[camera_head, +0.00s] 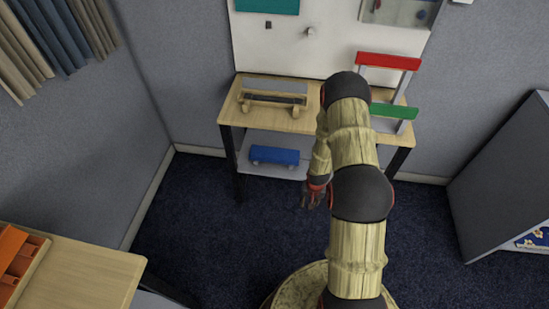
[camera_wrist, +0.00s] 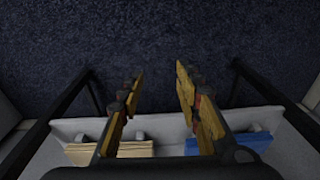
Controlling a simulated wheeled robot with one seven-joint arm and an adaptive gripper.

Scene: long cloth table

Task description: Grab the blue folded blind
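The blue folded blind (camera_head: 275,155) lies on the lower shelf of the wooden table, left of my arm in the head view. A blue piece that looks like it (camera_wrist: 246,142) shows at the lower right in the wrist view, partly hidden by my gripper. My gripper (camera_head: 311,203) hangs in front of the shelf, to the right of and nearer than the blind, apart from it. In the wrist view, my gripper (camera_wrist: 159,76) has its two fingers spread with only dark carpet between the tips. It holds nothing.
The wooden tabletop (camera_head: 232,112) above the shelf carries a grey folded piece on a stand (camera_head: 273,98), plus red (camera_head: 388,61) and green (camera_head: 394,111) ones. A tan piece (camera_wrist: 108,150) lies on the grey shelf (camera_wrist: 68,128). Dark table legs flank it. Carpet (camera_head: 215,235) ahead is clear.

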